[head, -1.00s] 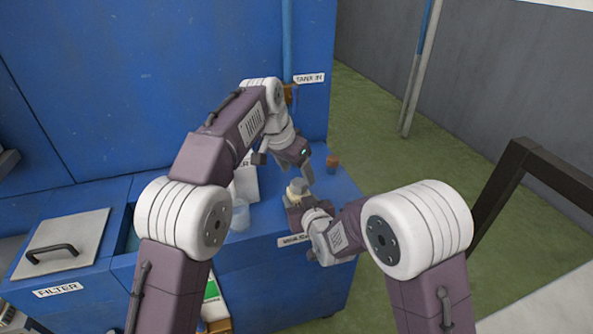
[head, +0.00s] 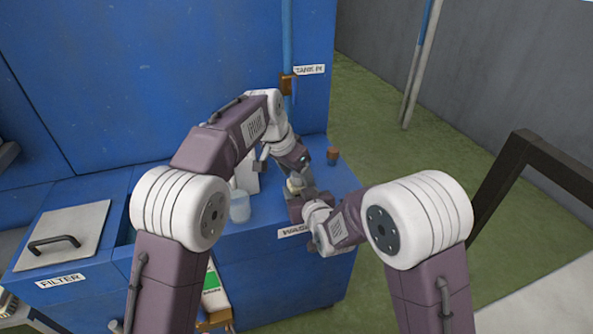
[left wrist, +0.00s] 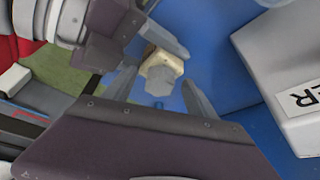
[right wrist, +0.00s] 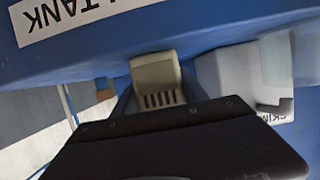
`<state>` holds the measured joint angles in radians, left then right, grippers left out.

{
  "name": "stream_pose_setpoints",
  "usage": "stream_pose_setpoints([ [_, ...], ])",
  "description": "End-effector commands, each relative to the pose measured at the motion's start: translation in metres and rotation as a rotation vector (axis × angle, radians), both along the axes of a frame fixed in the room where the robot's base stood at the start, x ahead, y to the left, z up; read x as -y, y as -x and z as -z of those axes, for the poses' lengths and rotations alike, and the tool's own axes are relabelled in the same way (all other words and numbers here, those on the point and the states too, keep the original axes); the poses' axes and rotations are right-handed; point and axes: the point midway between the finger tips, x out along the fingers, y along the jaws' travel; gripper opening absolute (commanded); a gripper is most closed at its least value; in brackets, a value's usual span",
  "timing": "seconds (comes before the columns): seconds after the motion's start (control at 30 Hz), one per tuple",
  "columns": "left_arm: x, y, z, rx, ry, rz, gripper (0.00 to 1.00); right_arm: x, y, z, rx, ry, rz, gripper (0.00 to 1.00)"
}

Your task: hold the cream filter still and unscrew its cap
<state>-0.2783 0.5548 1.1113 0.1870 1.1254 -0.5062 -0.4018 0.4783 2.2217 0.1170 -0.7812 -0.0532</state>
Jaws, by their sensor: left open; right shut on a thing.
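The cream filter (right wrist: 157,72) is a slotted block in the right wrist view. My right gripper (right wrist: 158,92) is shut on it, a finger on each side, above the blue bench. In the left wrist view the filter's cream body (left wrist: 166,61) shows behind its grey, many-sided cap (left wrist: 160,83). My left gripper (left wrist: 160,88) is open, its fingers on either side of the cap with gaps visible. In the head view the filter (head: 292,187) is small and partly hidden by both grippers.
The blue bench (head: 270,222) carries a translucent cup (head: 240,206), a white labelled box (left wrist: 297,85) beside my left gripper, and a brown-topped jar (head: 333,156) at the back right. A lidded FILTER hatch (head: 75,228) lies left. A blue pipe (head: 287,50) runs up the back.

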Motion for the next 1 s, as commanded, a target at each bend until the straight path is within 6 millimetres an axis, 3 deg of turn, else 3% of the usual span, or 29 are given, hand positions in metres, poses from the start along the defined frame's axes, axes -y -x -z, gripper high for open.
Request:
stream_pose_setpoints([
  [0.1, 0.0000, 0.0000, -0.0001, 0.000, 0.000, 0.000, 0.65, 0.0000, -0.0001, -0.0004, 0.001, 0.000, 0.000, 0.03],
  [0.13, 0.0000, 0.0000, -0.0001, 0.000, 0.000, 0.000, 0.60, 0.0000, -0.0001, -0.0004, 0.001, 0.000, 0.000, 0.03],
  [0.3, 0.0000, 0.0000, -0.0001, 0.000, 0.000, 0.000, 0.13, 0.0000, -0.0001, -0.0004, 0.001, 0.000, 0.000, 0.03],
  [0.37, 0.0000, 0.0000, -0.0001, 0.000, 0.000, -0.001, 0.00, 0.0000, -0.0001, -0.0003, 0.001, 0.000, 0.000, 0.03],
  [0.47, 0.0009, 0.0007, -0.0003, -0.001, 0.000, -0.028, 0.00, 0.0000, -0.0001, -0.0004, 0.001, 0.000, 0.000, 0.03],
  [0.8, 0.0051, 0.0023, -0.0001, 0.001, -0.001, -0.494, 0.00, -0.0001, -0.0001, -0.0004, 0.001, 0.000, 0.000, 0.03],
  [1.0, 0.0042, 0.0022, 0.0000, 0.000, -0.001, -0.526, 0.00, -0.0001, -0.0001, -0.0004, 0.001, 0.000, 0.000, 0.03],
])
